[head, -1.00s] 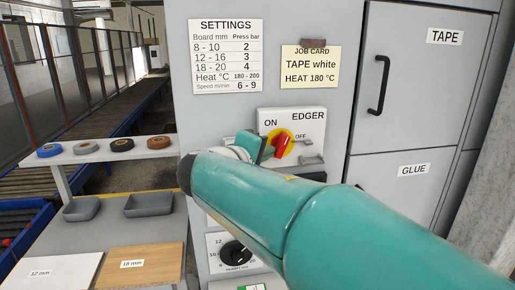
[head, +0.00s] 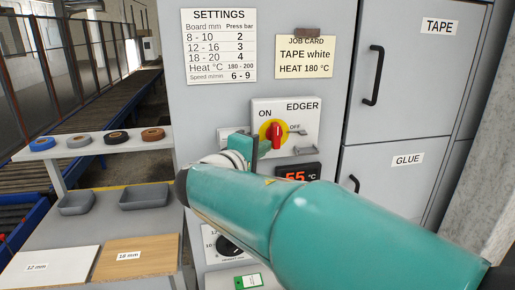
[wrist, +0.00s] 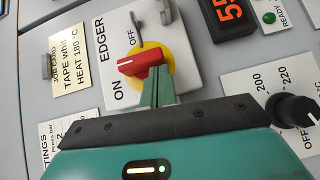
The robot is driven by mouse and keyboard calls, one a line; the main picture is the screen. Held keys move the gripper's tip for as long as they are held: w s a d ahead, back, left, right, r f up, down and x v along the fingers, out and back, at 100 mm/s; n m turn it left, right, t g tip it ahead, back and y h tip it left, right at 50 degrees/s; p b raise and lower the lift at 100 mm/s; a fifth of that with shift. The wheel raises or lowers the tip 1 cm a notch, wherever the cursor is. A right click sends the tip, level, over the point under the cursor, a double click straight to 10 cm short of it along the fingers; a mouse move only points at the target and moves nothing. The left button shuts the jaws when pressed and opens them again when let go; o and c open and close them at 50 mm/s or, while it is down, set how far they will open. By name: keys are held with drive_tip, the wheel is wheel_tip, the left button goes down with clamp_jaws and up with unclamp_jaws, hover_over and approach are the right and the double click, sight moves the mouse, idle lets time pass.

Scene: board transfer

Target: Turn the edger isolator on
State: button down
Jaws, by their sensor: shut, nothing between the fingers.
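The edger isolator is a white plate (head: 308,114) labelled ON at left and OFF at right, with a red knob (head: 275,134) on a yellow disc (head: 265,130). The knob points about straight up the panel, between the two labels. In the wrist view the red knob (wrist: 143,66) points left, which is up the panel. My gripper (wrist: 157,80) is shut and empty, its green fingertips at the knob's near edge; contact is hard to tell. In the head view my gripper (head: 254,142) is at the plate's left side, partly hidden by my arm.
A red temperature display (head: 298,175) sits just below the plate, partly behind my arm. A black dial (head: 229,246) is lower on the cabinet. Settings (head: 219,45) and job card (head: 305,57) signs hang above. A shelf with tape rolls (head: 118,137) stands left; cabinet handles (head: 373,75) protrude right.

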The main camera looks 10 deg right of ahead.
drive_tip(key=v, duration=1.3)
drive_tip(key=shift+s+a, duration=0.25)
drive_tip(key=shift+s, duration=0.1)
drive_tip(key=shift+r, duration=0.15)
drive_tip(key=s+d+f+m+g+y, duration=0.3)
drive_tip(key=s+d+f+g, duration=0.3)
drive_tip(key=d+f, duration=0.3)
drive_tip(key=s+d+f+m+y, duration=0.2)
drive_tip(key=s+f+m+y, duration=0.3)
drive_tip(key=s+f+y, duration=0.4)
drive_tip(key=shift+s+d+g, duration=0.25)
drive_tip(key=shift+s+g, duration=0.1)
drive_tip(key=shift+g, duration=0.05)
